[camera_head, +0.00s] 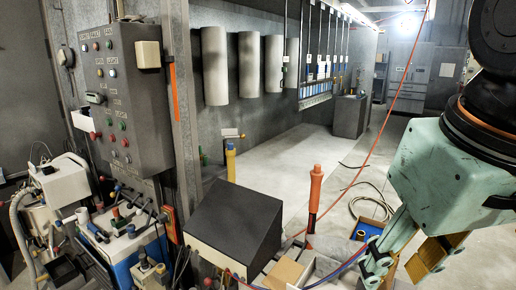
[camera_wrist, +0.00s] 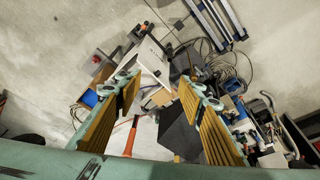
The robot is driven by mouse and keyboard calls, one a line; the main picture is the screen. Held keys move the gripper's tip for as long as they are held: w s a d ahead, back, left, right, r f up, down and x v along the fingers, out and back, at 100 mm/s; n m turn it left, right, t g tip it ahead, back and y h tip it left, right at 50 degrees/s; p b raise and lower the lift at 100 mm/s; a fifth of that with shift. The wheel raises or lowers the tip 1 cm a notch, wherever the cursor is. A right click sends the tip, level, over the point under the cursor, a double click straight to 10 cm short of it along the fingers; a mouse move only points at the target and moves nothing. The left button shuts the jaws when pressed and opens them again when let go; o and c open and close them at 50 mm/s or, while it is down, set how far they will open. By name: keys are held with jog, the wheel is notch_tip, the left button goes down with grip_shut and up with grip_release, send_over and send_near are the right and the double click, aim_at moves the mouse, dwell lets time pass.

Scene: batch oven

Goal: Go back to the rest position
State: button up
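My gripper (camera_head: 405,262) is at the lower right of the head view, with its teal body and yellow-padded fingers pointing down. In the wrist view my gripper (camera_wrist: 152,98) shows its two ribbed yellow finger pads spread wide apart, with nothing held between them. An orange-handled tool (camera_head: 315,188) stands upright left of my gripper in the head view, apart from it. The orange handle also shows in the wrist view (camera_wrist: 130,138), below and left of the gap between the fingers.
A grey control cabinet (camera_head: 125,95) with buttons stands at the left. A dark sloped box (camera_head: 232,225) is at the front centre. A blue bin (camera_head: 368,229) lies on the floor beside my gripper. A thin red cable (camera_head: 378,135) hangs across the view. The floor behind is mostly clear.

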jog(key=shift+m+t, duration=0.3)
jog(key=shift+m, duration=0.3)
jog(key=shift+s+d+f, duration=0.15)
jog(key=shift+s+f, duration=0.2)
jog(key=shift+s, duration=0.5)
jog(key=shift+s+d+f, duration=0.15)
jog(key=shift+s+f, duration=0.15)
jog(key=shift+s, duration=0.55)
jog(key=shift+s+d+f, duration=0.15)
jog(key=shift+s+f, duration=0.2)
jog(key=shift+s, duration=0.5)
